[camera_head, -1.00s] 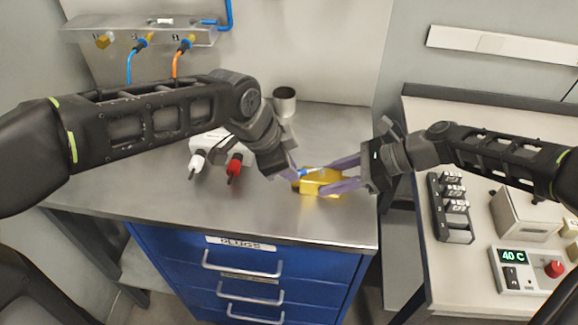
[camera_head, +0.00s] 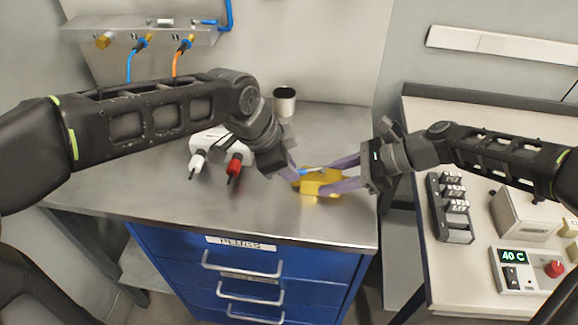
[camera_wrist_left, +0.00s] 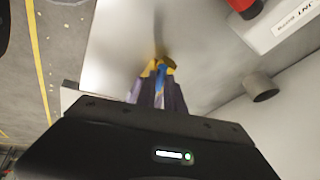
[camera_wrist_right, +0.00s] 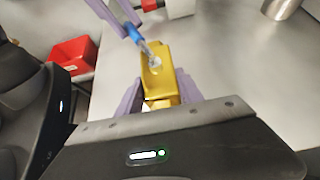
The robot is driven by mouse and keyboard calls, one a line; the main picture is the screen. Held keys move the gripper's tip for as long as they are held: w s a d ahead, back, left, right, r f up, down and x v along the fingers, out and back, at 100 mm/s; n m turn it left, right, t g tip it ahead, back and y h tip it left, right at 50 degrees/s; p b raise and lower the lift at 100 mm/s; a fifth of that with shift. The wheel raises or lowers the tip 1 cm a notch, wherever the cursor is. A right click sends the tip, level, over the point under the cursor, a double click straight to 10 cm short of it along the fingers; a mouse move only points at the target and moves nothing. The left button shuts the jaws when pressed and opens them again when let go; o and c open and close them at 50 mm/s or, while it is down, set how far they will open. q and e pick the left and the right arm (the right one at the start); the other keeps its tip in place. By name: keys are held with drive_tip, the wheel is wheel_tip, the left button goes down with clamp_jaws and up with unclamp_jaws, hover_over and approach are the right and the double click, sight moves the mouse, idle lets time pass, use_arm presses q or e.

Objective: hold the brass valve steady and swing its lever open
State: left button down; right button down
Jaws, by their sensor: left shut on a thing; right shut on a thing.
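The brass valve (camera_head: 322,187) is a yellow block on the metal bench top, near the bench's right front. Its lever has a blue sleeve (camera_head: 311,170) and slants up to the left from a pale pivot (camera_wrist_right: 154,66) on top of the block. My right gripper (camera_head: 334,178) is shut on the valve body, one finger on each side, as the right wrist view shows. My left gripper (camera_head: 296,173) is shut on the blue lever, which shows between its fingers in the left wrist view (camera_wrist_left: 160,73). The lever's tip is partly hidden by the fingers.
A white unit (camera_head: 208,140) with white and red nozzles stands left of the valve, partly behind my left arm. A metal cup (camera_head: 285,103) stands at the back. Blue drawers (camera_head: 245,285) are below. A second bench (camera_head: 480,270) is at right, with a 40 C device (camera_head: 528,258).

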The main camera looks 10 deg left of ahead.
use_arm(q)
drive_tip(key=shift+w+a+f+m+g+h, duration=0.1)
drive_tip(key=shift+w+a+m+g+h, duration=0.1)
drive_tip(key=shift+w+m, duration=0.3)
drive_tip(key=shift+w+a+m+g+h, duration=0.1)
drive_tip(key=shift+w+m+g+h, duration=0.1)
drive_tip(key=shift+m, duration=0.5)
use_arm(e)
drive_tip(key=shift+d+f, duration=0.1)
drive_tip(key=shift+f, duration=0.15)
use_arm(q)
drive_tip(key=c, duration=1.4)
unclamp_jaws()
drive_tip(key=shift+c, duration=0.2)
drive_tip(key=v, duration=1.2)
drive_tip(key=shift+s+d, duration=0.1)
drive_tip(key=shift+d, duration=0.05)
use_arm(e)
drive_tip(key=c, duration=0.9)
unclamp_jaws()
drive_tip(key=shift+w, duration=0.15)
drive_tip(key=shift+c, duration=0.2)
drive_tip(key=shift+o, duration=1.3)
drive_tip(key=shift+r, duration=0.15)
